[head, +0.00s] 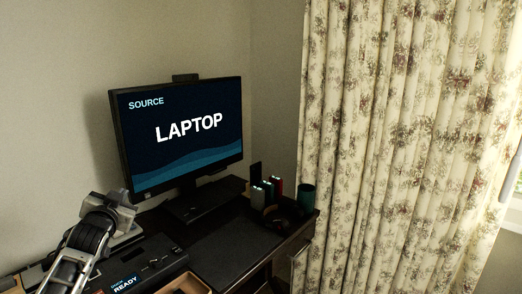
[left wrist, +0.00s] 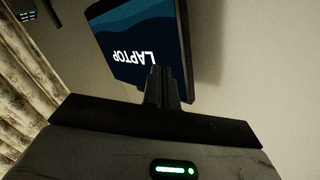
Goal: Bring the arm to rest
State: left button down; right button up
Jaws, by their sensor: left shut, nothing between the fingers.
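My left gripper (head: 118,204) shows at the lower left of the head view, above the desk and in front of the monitor. In the left wrist view its two dark fingers (left wrist: 167,84) stand together, shut with nothing between them. The fingers overlap the monitor (left wrist: 145,45), which appears upside down there. My right gripper is not in view.
The monitor (head: 182,135) reads "SOURCE LAPTOP" and stands on the dark desk (head: 228,249). A black device (head: 150,262) with a "READY" display lies at the lower left. Several small upright items and a dark green cup (head: 307,197) stand at the desk's right. A floral curtain (head: 400,150) hangs beyond.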

pick_arm(q)
jog(key=s+d+f+g+h, duration=0.1)
jog(key=s+d+f, duration=0.3)
jog(key=f, duration=0.3)
jog(key=s+d+f+g+h, duration=0.1)
jog(key=s+d+f, duration=0.3)
jog(key=s+f, duration=0.3)
jog(key=s+d+f+g+h, duration=0.1)
jog(key=s+d+f+h, duration=0.1)
jog(key=s+d+f, duration=0.2)
jog(key=shift+s+d+f+g, duration=0.15)
jog(key=shift+s+d+f, duration=0.05)
jog(key=shift+s+f, duration=0.45)
jog(key=shift+s+d+f+g, duration=0.15)
jog(key=shift+s+f, duration=0.3)
jog(key=shift+f, duration=0.3)
jog(key=s+d+f+g, duration=0.1)
jog(key=s+d+f, duration=0.1)
jog(key=s, duration=0.5)
jog(key=s+d+f+g+h, duration=0.1)
jog(key=s+d+f, duration=0.1)
jog(key=s, duration=0.5)
jog(key=s+d+f+g+h, duration=0.1)
jog(key=s+d+f, duration=0.1)
jog(key=s+d, duration=0.2)
jog(key=s, duration=0.3)
jog(key=shift+n, duration=0.3)
